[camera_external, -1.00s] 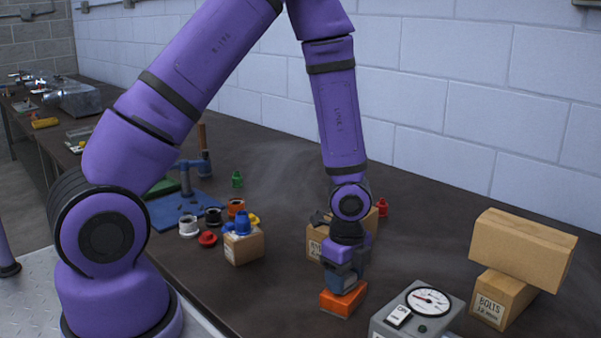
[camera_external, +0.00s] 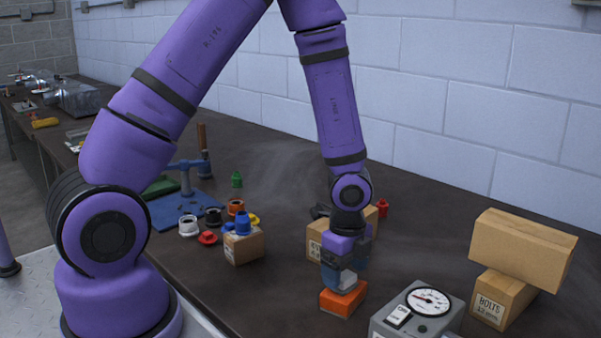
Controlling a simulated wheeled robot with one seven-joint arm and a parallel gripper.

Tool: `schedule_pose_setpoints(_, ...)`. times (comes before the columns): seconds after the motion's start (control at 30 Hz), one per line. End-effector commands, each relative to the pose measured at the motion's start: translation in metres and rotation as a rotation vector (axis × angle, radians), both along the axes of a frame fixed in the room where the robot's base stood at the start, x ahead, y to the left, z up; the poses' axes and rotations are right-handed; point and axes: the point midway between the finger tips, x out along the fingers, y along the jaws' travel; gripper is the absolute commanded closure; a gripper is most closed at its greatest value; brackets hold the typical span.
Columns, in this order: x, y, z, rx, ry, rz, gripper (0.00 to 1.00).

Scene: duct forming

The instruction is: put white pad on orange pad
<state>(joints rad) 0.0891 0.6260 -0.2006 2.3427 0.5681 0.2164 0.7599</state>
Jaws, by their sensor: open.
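The orange pad (camera_external: 343,298) is a small orange block on the dark workbench in front of my arm. My gripper (camera_external: 342,282) is just above it, pointing down, with its jaws open. A pale grey-white piece (camera_external: 348,281), which looks like the white pad, shows between the fingertips and the orange pad's top. It seems to rest on the orange pad, but the fingers hide part of it, so I cannot tell its full outline or exact contact. No other white pad is clear in the view.
A cardboard box (camera_external: 315,244) stands close behind my gripper. A grey gauge box (camera_external: 415,314) is to the right, with stacked cartons (camera_external: 520,250) beyond. A small carton (camera_external: 244,247) with a blue part on top and several coloured caps lie to the left.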

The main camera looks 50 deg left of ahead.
Motion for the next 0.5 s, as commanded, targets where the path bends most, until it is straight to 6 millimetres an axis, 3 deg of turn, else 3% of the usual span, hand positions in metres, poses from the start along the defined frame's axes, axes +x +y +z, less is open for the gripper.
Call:
schedule_pose_setpoints(0.3, 0.001, 0.001, 0.059, 0.000, -0.005, 0.003, 0.22)
schedule_pose_setpoints(0.5, 0.001, 0.001, 0.088, 0.001, -0.003, 0.002, 0.22)
